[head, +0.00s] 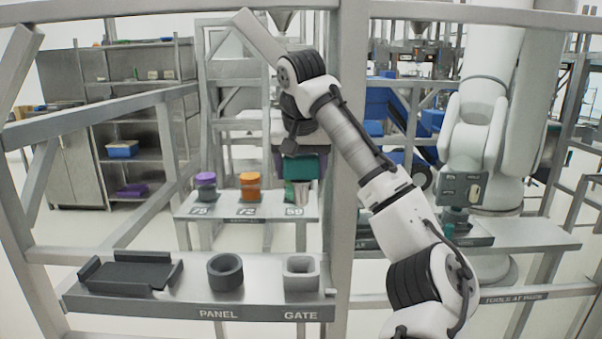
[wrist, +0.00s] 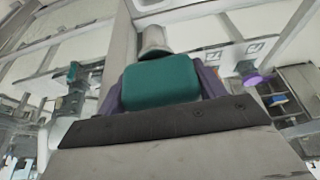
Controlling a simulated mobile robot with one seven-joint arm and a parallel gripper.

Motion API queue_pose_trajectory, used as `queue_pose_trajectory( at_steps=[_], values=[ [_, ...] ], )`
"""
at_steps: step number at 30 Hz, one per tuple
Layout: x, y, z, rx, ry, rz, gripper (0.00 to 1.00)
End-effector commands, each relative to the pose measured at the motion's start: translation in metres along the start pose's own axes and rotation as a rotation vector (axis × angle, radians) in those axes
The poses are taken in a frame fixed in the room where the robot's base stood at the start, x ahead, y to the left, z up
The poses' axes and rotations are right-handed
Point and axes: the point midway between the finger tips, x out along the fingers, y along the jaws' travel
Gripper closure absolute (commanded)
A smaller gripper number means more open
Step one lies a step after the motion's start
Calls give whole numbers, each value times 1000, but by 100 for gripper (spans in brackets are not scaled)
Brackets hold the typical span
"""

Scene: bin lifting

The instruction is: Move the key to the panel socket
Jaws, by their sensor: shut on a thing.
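My gripper (head: 300,168) is shut on a teal block, which I take to be the handle of the key (head: 307,167). In the wrist view the key's teal block (wrist: 160,82) sits between purple finger pads. A grey metal cylinder (wrist: 153,40) shows just past it; I cannot tell for certain whether it is part of the key. In the head view the key is over the middle shelf near the label 59, above the front shelf's level. The panel socket (head: 225,272), a dark grey ring, stands on the front shelf above the word PANEL. Its opening looks empty.
A light grey gate socket (head: 301,273) stands right of the panel socket, and a black tray (head: 130,273) left. A purple-lidded jar (head: 206,184) and an orange jar (head: 250,184) stand on the middle shelf. A frame post (head: 345,150) rises beside my arm.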

Motion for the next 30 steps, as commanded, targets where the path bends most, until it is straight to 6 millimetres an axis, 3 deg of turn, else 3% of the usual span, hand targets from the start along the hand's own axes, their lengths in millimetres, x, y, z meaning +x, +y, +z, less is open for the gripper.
queue_pose_trajectory(
  at_steps=[30],
  values=[
    [-41,0,-17,1,2,0,60]
  ],
)
